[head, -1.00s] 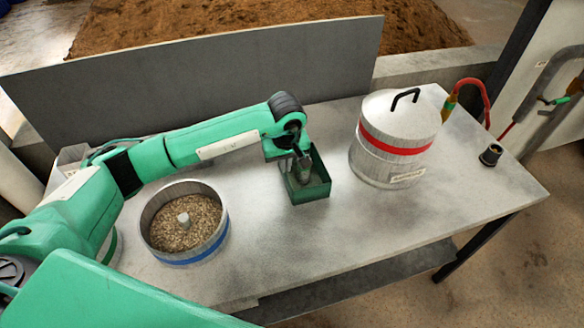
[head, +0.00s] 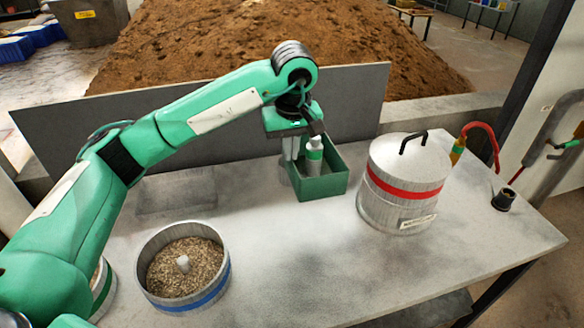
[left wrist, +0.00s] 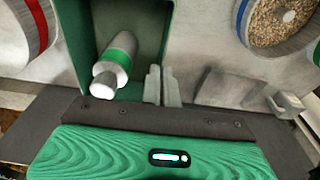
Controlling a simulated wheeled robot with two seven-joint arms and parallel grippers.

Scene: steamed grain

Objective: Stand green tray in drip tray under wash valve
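The green tray (head: 322,188) is an open-topped box in the middle of the head view, left of the lidded canister. A pale bottle with a green band (head: 314,157) stands in it. My left gripper (head: 292,158) is at the tray's left wall. In the left wrist view the two pale fingers (left wrist: 160,85) are close together on the wall of the green tray (left wrist: 80,45), with the bottle (left wrist: 113,65) beside them. The tray appears raised off the table. My right gripper is not in view. I cannot make out a drip tray or wash valve for sure.
A lidded metal canister with a red band (head: 403,190) stands right of the tray. A red hose (head: 484,132) and a black cup-like fitting (head: 503,199) are at the table's right end. A blue-banded pot of grain (head: 182,266) stands front left. The table's front middle is clear.

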